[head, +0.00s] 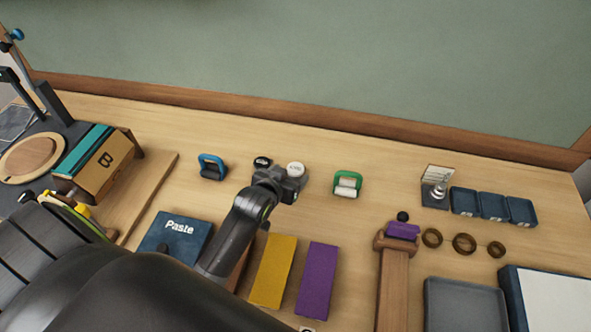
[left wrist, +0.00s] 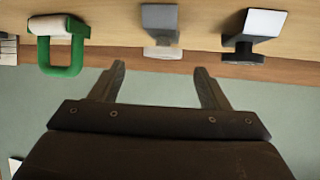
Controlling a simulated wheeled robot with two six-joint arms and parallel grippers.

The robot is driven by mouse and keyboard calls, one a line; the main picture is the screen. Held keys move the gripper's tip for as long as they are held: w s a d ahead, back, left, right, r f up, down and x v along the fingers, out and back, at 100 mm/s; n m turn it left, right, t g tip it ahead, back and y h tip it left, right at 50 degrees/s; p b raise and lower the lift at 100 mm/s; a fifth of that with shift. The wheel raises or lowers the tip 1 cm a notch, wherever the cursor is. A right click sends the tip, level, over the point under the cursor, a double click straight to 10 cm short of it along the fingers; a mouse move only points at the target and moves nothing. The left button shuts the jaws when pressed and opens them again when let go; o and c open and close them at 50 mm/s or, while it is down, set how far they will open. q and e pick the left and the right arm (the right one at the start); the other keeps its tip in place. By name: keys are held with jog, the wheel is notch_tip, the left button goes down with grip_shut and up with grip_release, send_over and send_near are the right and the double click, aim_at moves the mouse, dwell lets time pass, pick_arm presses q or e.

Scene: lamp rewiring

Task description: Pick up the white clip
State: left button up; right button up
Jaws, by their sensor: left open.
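A piece with a round white top (head: 295,169), probably the white clip, stands at the back middle of the table. In the left wrist view a white part (left wrist: 162,52) shows under a grey block (left wrist: 160,22). My left gripper (head: 284,184) is just in front of it and partly hides it. In the left wrist view the open, empty fingers (left wrist: 159,68) are spread, with the white part between and just beyond their tips. I cannot tell whether they touch it. My right gripper is not in view.
A black-topped piece (head: 262,161) stands close on the left, a blue clip (head: 211,167) farther left. A green clip with a white roll (head: 347,185) is on the right. Yellow (head: 273,270) and purple (head: 317,280) pads lie in front. The wooden back edge (head: 300,121) runs behind.

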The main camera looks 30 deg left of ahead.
aim_at(295, 169)
pick_arm(q)
jog(key=shift+w+f, duration=0.3)
jog(key=shift+w, duration=0.3)
jog(key=shift+w+a+f+p, duration=0.15)
jog(key=shift+w+f+p, duration=0.1)
jog(key=shift+w+p, duration=0.25)
jog(key=shift+p+x, duration=0.35)
jog(key=shift+x, duration=1.55)
jog(key=shift+s+f, duration=0.1)
jog(key=shift+f, duration=0.05)
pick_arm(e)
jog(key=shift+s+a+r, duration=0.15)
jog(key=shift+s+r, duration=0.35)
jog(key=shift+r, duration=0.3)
pick_arm(q)
jog(key=c, duration=1)
